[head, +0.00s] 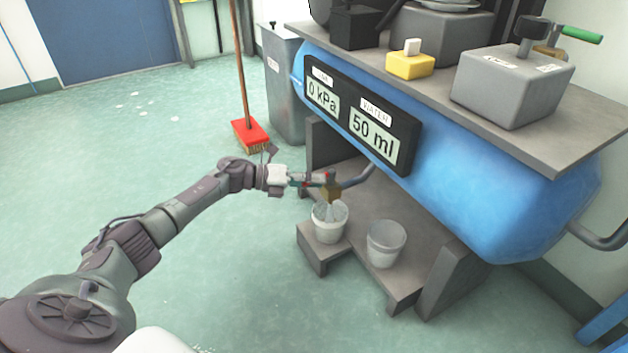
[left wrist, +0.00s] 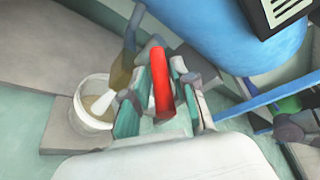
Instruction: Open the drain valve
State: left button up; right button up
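The brass drain valve (head: 331,190) hangs at the end of a grey pipe under the blue tank. In the left wrist view the valve body (left wrist: 122,70) has a red lever (left wrist: 159,80). My left gripper (head: 312,180) is at the valve. In the left wrist view its two teal-padded fingers (left wrist: 160,98) stand on either side of the lever; whether they press on it I cannot tell. A pale stream (left wrist: 103,103) runs from the valve into the white bucket (left wrist: 92,122) below. The display (head: 361,117) reads 0 kPa and WATER 50 ml.
A second bucket (head: 386,244) stands right of the first on the grey stand (head: 408,292). The blue tank (head: 480,195) overhangs close by. A grey bin (head: 284,85) and a broom (head: 249,133) are behind. The green floor at left is mostly clear.

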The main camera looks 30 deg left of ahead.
pick_arm(q)
jog(key=shift+o, duration=0.6)
jog(key=shift+r, duration=0.1)
jog(key=shift+s+a, duration=0.1)
jog(key=shift+a, duration=0.05)
jog(key=v, duration=1.1)
jog(key=shift+s+a, duration=0.25)
jog(key=shift+d, duration=0.1)
